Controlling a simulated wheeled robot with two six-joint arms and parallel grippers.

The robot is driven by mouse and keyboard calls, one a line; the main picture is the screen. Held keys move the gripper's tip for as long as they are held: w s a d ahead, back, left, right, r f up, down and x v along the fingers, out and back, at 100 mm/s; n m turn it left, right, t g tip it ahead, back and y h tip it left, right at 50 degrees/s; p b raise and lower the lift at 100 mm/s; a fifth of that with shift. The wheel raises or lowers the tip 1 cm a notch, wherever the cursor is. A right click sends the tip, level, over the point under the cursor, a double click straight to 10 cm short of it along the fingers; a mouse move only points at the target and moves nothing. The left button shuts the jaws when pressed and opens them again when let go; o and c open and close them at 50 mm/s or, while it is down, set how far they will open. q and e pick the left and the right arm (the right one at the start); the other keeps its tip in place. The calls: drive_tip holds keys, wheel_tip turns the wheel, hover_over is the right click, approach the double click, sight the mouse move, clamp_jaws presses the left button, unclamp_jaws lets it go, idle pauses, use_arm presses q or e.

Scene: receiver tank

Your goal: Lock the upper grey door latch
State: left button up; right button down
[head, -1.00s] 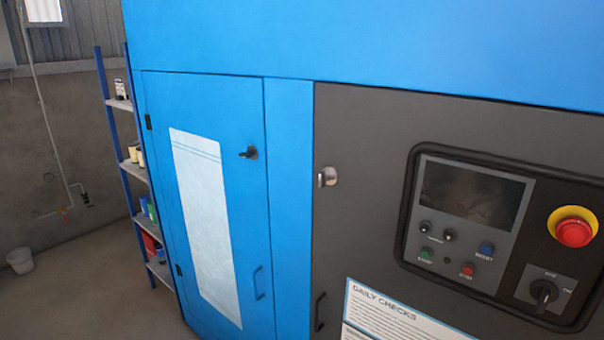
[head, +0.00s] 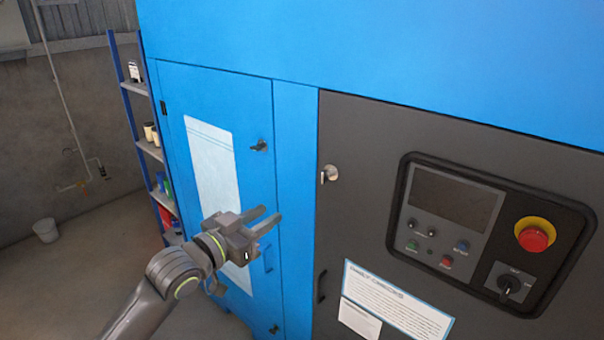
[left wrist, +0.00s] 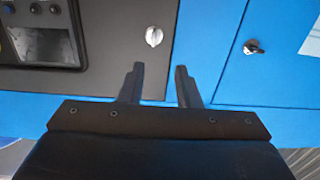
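The upper latch on the dark grey door is a small silver turn handle (head: 329,173) near the door's upper left edge. Its handle looks roughly upright. In the left wrist view the silver latch (left wrist: 153,36) appears beyond the fingertips, nearly in line with the gap between them. My left gripper (head: 270,216) is open and empty, in front of the blue door, left of and below the latch in the head view. Its two separated fingers also show in the left wrist view (left wrist: 159,67). It appears apart from the latch. My right gripper is not in view.
The grey door has a lower black handle (head: 321,287). A control panel (head: 450,200) with a red emergency button (head: 534,238) is to the right. Shelves stand at left.

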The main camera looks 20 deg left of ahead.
sight(322, 177)
use_arm(q)
drive_tip(key=shift+h, duration=0.3)
drive_tip(key=p+x, duration=0.1)
drive_tip(key=x, duration=0.4)
drive_tip(key=r+p+x, duration=0.1)
drive_tip(key=x, duration=0.5)
drive_tip(key=p+x, duration=0.1)
drive_tip(key=x, duration=0.5)
drive_tip(key=shift+s+d+r+p, duration=0.2)
drive_tip(key=shift+d+p, duration=0.1)
drive_tip(key=shift+c, duration=0.4)
clamp_jaws()
